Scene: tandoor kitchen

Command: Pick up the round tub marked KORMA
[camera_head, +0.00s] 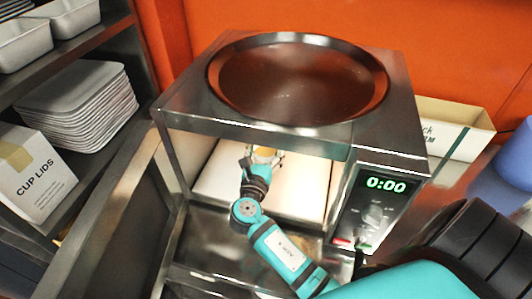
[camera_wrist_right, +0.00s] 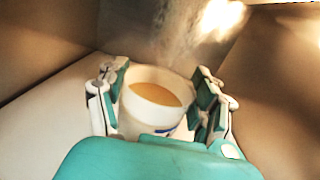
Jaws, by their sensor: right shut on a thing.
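A small round white tub (camera_wrist_right: 138,112) with orange-brown contents stands between my right gripper's fingers (camera_wrist_right: 162,88) in the right wrist view. A bit of blue marking shows low on its side, but no word can be read. In the head view the tub (camera_head: 265,153) is small, inside the open microwave, at the tip of my right gripper (camera_head: 264,159). The fingers are shut on the tub from both sides, and it looks upright. I cannot tell whether its base touches the microwave floor. My left gripper is not in view.
The steel microwave (camera_head: 399,154) surrounds my right gripper; its display reads 0:00. A large round pan (camera_head: 300,80) sits on top. Shelves at left hold stacked trays (camera_head: 80,105) and a CUP LIDS box (camera_head: 33,172). A cardboard box (camera_head: 455,122) and blue object (camera_head: 503,165) stand at right.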

